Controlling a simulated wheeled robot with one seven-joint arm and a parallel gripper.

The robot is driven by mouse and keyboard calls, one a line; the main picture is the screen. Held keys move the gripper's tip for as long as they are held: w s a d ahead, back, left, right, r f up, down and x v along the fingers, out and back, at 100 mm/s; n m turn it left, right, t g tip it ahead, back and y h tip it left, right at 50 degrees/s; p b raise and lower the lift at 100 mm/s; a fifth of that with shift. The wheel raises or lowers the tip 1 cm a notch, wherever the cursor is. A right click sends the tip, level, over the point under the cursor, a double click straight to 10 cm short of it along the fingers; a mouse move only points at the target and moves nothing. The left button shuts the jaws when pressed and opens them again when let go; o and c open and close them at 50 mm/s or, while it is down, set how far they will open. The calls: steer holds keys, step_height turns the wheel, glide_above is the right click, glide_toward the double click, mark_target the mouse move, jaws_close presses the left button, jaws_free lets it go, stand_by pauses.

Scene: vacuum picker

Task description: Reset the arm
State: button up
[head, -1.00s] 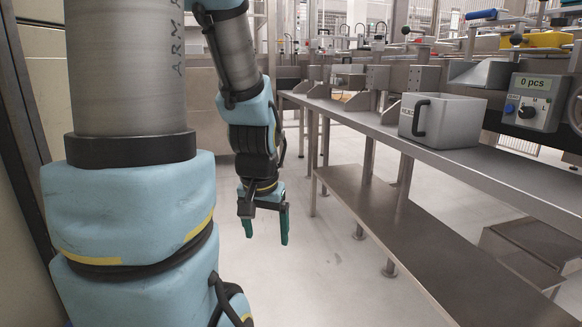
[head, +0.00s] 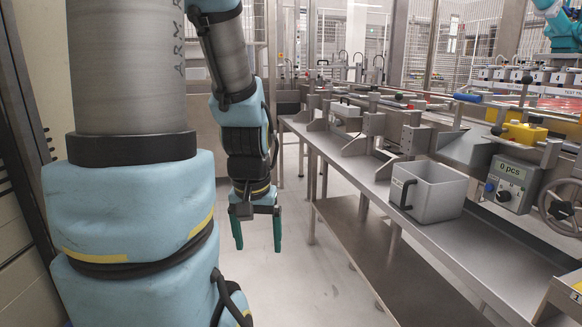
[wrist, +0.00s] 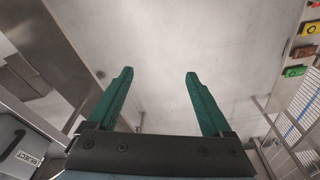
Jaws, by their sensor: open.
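My gripper (head: 257,230) hangs at the end of my blue and grey arm, left of the steel bench in the head view. Its two green fingers point down over bare floor and are spread apart with nothing between them. In the wrist view my gripper (wrist: 157,92) also shows open and empty, with pale floor beyond the fingers.
A long steel bench (head: 372,180) with a lower shelf (head: 375,255) runs along the right. A grey bin (head: 430,190) stands on it, beside a counter box (head: 511,183) reading "0 pcs". The floor (head: 300,280) under my gripper is clear.

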step_height(320, 180, up, 16)
steer(key=p, duration=1.3)
steer(key=shift+f, duration=0.2)
steer(key=shift+o, duration=0.7)
steer(key=shift+r, duration=0.1)
steer(key=shift+o, duration=0.6)
